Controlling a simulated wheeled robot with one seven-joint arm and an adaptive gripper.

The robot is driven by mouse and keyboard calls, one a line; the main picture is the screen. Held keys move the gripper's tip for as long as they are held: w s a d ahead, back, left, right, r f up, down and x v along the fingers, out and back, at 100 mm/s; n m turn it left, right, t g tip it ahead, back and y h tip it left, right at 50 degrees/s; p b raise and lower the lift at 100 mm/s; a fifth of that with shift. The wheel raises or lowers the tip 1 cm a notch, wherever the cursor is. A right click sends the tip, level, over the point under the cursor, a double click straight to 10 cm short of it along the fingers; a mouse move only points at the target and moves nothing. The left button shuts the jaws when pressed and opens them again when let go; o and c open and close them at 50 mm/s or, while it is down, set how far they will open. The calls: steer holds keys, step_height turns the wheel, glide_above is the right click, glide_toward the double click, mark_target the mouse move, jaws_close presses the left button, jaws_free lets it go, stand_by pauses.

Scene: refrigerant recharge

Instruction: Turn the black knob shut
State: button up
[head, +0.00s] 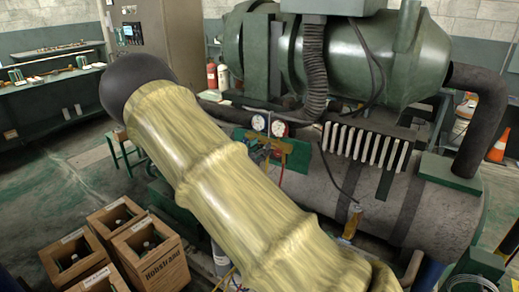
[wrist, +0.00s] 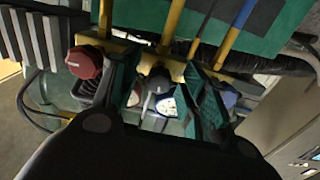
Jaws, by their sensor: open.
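The black knob (wrist: 157,80) sits on the manifold in the middle of the wrist view, below a yellow hose. My gripper (wrist: 170,88) is open, with one finger on each side of this knob. I cannot tell whether either finger touches it. A red knob (wrist: 84,62) lies outside the left finger, and a blue knob (wrist: 228,98) shows beside the right finger. In the head view, a gauge (head: 278,128) of the manifold shows beside a green board (head: 296,154). My sleeved arm crosses that view, and the gripper and knob cannot be made out there.
A large green tank (head: 390,60) and a grey cylinder (head: 430,205) stand behind the manifold. Yellow and blue hoses (wrist: 236,30) run close above the fingers. Wooden boxes (head: 158,258) stand on the floor at lower left. Open floor lies further left.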

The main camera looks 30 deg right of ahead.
jaws_close()
steer(key=shift+f+m+b, duration=0.2)
steer(key=shift+m+b, duration=0.4)
steer(key=shift+b, duration=0.3)
steer(key=m+b, duration=0.6)
steer(key=b, duration=0.2)
steer(key=m+b, duration=0.6)
steer(key=b, duration=0.3)
steer(key=m+b, duration=0.7)
steer(key=b, duration=0.2)
steer(key=shift+r, duration=0.35)
jaws_free()
steer(key=shift+w+a, duration=0.1)
steer(key=shift+w, duration=0.05)
